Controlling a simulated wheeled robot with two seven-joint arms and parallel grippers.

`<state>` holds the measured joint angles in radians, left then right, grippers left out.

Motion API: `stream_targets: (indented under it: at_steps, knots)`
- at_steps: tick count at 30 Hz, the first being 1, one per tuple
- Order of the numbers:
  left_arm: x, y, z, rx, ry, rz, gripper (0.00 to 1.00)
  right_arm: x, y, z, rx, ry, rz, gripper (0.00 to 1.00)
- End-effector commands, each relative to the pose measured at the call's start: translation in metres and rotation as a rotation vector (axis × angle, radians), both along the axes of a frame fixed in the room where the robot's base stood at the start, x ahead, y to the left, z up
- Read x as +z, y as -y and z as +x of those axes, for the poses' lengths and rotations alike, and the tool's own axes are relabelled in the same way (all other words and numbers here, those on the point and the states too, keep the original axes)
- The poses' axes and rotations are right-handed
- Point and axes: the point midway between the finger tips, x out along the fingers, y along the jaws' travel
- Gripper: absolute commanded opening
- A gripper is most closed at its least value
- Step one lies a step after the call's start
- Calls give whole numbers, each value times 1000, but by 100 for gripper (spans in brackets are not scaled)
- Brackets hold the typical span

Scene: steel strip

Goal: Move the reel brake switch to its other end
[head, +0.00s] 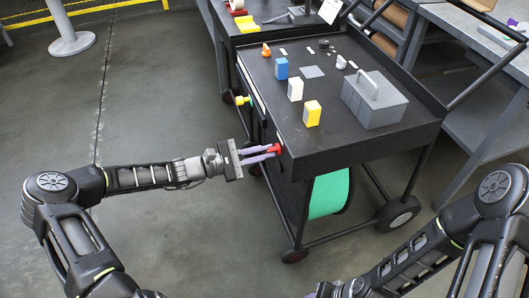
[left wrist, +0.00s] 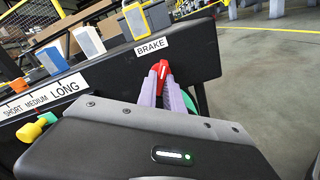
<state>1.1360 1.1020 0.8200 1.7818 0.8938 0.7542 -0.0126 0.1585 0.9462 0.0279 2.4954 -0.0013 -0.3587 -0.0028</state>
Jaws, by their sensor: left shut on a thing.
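The reel brake switch is a red lever (left wrist: 160,69) on the side panel of the black cart, below a white BRAKE label (left wrist: 151,46). In the head view the red lever (head: 276,149) shows at the cart's left side near its front corner. My left gripper (head: 272,150) has its pale purple fingers closed on the lever; they also show in the left wrist view (left wrist: 165,84). The fingers hide part of the lever and its mount. My right arm shows at the bottom right; its gripper (head: 326,291) is only partly visible at the bottom edge.
The cart top (head: 345,140) carries blue, white and yellow blocks and a grey box (head: 374,100). A yellow knob (head: 241,100) sticks out of the same side panel, beside a SHORT MEDIUM LONG scale (left wrist: 42,97). A green reel (head: 328,194) hangs below.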

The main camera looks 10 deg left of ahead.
Motion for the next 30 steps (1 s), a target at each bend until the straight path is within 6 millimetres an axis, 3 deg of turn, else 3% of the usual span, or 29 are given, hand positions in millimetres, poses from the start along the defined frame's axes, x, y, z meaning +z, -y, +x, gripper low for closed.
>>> stream_targets:
  at_steps: [18, 19, 21, 26, 30]
  knots:
    - [-1, -1, 0, 0, 47, 32, 0, -1, 0, 0, 0, 0, 0, 36]
    - [-1, -1, 0, 0, 47, 32, 13, -1, 0, 0, 0, 0, 0, 36]
    - [-1, 0, 0, 0, 47, 32, 19, -1, 0, 0, 0, 0, 0, 36]
    - [0, 0, 0, 0, 47, 31, 32, -1, 0, 0, 0, 0, 0, 36]
    - [0, 0, 0, 1, 46, 30, 33, -1, 0, 0, 0, 0, 0, 36]
